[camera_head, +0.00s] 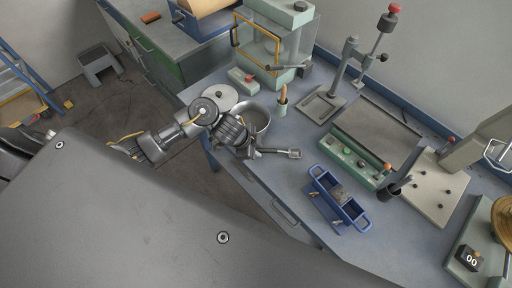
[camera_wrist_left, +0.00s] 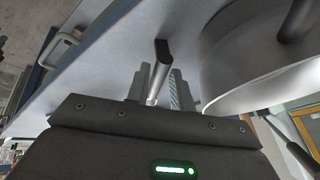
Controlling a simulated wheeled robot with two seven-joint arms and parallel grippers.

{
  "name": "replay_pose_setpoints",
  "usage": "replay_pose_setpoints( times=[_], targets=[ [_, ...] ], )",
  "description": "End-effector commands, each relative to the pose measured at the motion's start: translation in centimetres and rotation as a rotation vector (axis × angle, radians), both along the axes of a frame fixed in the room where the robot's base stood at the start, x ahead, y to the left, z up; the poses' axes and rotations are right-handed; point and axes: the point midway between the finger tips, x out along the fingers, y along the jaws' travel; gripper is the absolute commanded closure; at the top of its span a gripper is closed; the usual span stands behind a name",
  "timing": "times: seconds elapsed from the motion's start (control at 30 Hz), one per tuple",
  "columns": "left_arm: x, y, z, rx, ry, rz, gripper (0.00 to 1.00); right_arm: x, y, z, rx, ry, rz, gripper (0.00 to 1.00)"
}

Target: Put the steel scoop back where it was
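The steel scoop (camera_head: 293,153) shows as a small silver end sticking out to the right of my left gripper (camera_head: 254,150) in the head view. In the left wrist view a steel shaft with a black end (camera_wrist_left: 162,52) lies between the two fingers of my left gripper (camera_wrist_left: 160,90), which appear closed around it. The gripper is over the bench's near edge, just in front of a steel bowl (camera_head: 258,116). Much of the scoop is hidden by the gripper. My right gripper is not in view.
A blue two-bin caddy (camera_head: 351,211) stands on the bench (camera_head: 290,190) to the right. A green control box (camera_head: 350,155) and a steel stand (camera_head: 320,104) are farther right. Bench between gripper and caddy is clear.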

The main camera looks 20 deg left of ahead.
Motion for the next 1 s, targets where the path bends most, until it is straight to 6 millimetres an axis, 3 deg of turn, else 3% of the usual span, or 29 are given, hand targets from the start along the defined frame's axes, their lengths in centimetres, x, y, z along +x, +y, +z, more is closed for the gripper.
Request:
replay_pose_setpoints(
  times=[0.1,0.47,1.0],
  targets=[
    [0.0,0.0,0.0,0.0,0.0,0.0,0.63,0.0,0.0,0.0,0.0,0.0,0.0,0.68],
    [-0.1,0.1,0.8,0.0,-0.002,-0.001,0.63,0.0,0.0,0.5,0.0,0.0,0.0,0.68],
    [-3.5,3.0,9.9,0.003,-0.003,-0.002,0.63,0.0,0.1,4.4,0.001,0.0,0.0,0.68]
  ],
)
